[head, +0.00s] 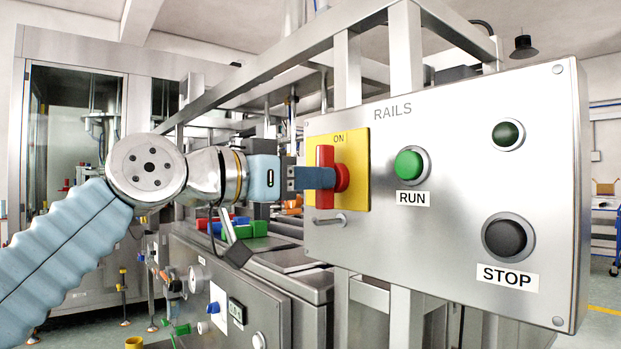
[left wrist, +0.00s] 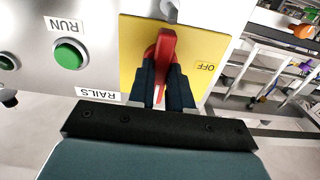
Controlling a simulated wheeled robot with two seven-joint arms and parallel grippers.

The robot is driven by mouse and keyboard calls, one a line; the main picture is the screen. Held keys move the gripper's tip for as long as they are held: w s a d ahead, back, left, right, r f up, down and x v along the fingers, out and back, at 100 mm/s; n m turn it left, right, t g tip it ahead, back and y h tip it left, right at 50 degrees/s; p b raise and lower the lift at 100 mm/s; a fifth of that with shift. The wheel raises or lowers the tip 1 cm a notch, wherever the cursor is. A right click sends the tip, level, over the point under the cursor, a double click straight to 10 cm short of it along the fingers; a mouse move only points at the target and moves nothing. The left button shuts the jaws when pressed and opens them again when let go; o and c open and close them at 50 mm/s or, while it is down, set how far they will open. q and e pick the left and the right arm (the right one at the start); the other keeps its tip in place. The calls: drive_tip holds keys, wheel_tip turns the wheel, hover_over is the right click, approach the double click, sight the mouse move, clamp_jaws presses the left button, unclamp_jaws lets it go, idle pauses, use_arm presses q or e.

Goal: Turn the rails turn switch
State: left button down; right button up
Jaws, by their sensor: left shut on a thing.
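The rails turn switch (head: 342,178) is a red handle on a yellow plate (head: 357,150) at the left end of the RAILS panel. The plate has ON at its top; the handle looks roughly upright in the head view. My left gripper (head: 319,178) comes in from the left with its dark blue fingers at the handle. In the left wrist view, the gripper (left wrist: 165,85) has one finger on each side of the red handle (left wrist: 165,45) and is shut on it. An OFF label shows beside the handle there. My right gripper is not in view.
The steel RAILS panel (head: 455,240) also carries a green RUN button (head: 410,164), a black STOP button (head: 507,237) and a dark green lamp (head: 508,134). A small metal peg (head: 328,220) sticks out below the yellow plate. Metal frame bars stand behind the panel.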

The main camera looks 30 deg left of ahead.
use_arm(q)
drive_tip(key=shift+f, duration=0.1)
drive_tip(key=c, duration=1)
unclamp_jaws()
drive_tip(key=shift+c, duration=0.2)
drive_tip(key=shift+s, duration=0.15)
drive_tip(key=v, duration=1.3)
drive_tip(key=shift+s+a+b, duration=0.2)
drive_tip(key=shift+s+b, duration=0.05)
drive_tip(key=shift+b, duration=0.1)
